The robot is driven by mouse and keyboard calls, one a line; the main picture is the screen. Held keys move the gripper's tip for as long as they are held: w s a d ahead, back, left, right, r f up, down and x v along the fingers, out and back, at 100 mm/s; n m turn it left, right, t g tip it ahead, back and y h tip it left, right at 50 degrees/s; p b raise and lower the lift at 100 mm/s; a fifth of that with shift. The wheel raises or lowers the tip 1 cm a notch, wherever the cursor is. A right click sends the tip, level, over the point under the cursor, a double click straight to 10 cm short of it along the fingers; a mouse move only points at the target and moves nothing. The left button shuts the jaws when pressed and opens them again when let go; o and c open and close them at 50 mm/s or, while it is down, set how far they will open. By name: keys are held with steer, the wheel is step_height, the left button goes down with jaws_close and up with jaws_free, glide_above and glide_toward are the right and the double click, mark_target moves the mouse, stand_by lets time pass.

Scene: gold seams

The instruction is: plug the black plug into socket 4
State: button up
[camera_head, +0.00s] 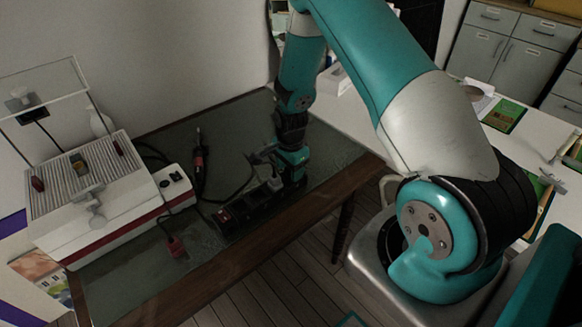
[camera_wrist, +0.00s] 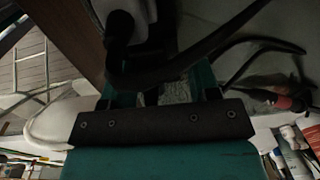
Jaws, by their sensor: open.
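A dark power strip (camera_head: 240,208) with a red switch at its near left end lies on the glass-topped table. My gripper (camera_head: 268,160) is low over the strip's far right end, and its jaws are open. In the wrist view the two fingers of my gripper (camera_wrist: 158,92) stand apart with grey table surface between them. A black plug-like body with a thick cable (camera_wrist: 122,28) lies just beyond the fingers; the cable crosses in front of them. Whether it is seated in a socket I cannot tell. The socket numbers are not readable.
A red plug (camera_head: 175,246) lies on the table left of the strip. A red-and-black handled tool (camera_head: 199,160) lies behind it. A white ribbed device (camera_head: 90,190) stands at the left. The table's wooden front edge (camera_head: 240,268) is clear.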

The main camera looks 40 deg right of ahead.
steer(key=shift+s+f, duration=0.8)
steer(key=shift+f, duration=0.2)
steer(key=shift+w+r, duration=0.1)
steer(key=shift+r, duration=0.1)
step_height(320, 180, up, 19)
steer(key=shift+w+b, duration=0.25)
steer(key=shift+b, duration=0.1)
steer(key=shift+a, duration=0.1)
steer(key=s+a+r+n+y, duration=0.2)
steer(key=s+a+r+n, duration=0.4)
steer(key=s+a+n, duration=0.5)
steer(key=s+a+r+n+y, duration=0.2)
steer(key=s+a+r+n, duration=0.5)
steer(key=s+a+n, duration=0.4)
steer(key=n, duration=0.2)
steer(key=shift+s+a+n+g, duration=0.15)
steer(key=shift+a+n+g, duration=0.15)
steer(key=shift+n, duration=0.1)
steer(key=shift+r, duration=0.1)
steer(key=shift+c, duration=1.1)
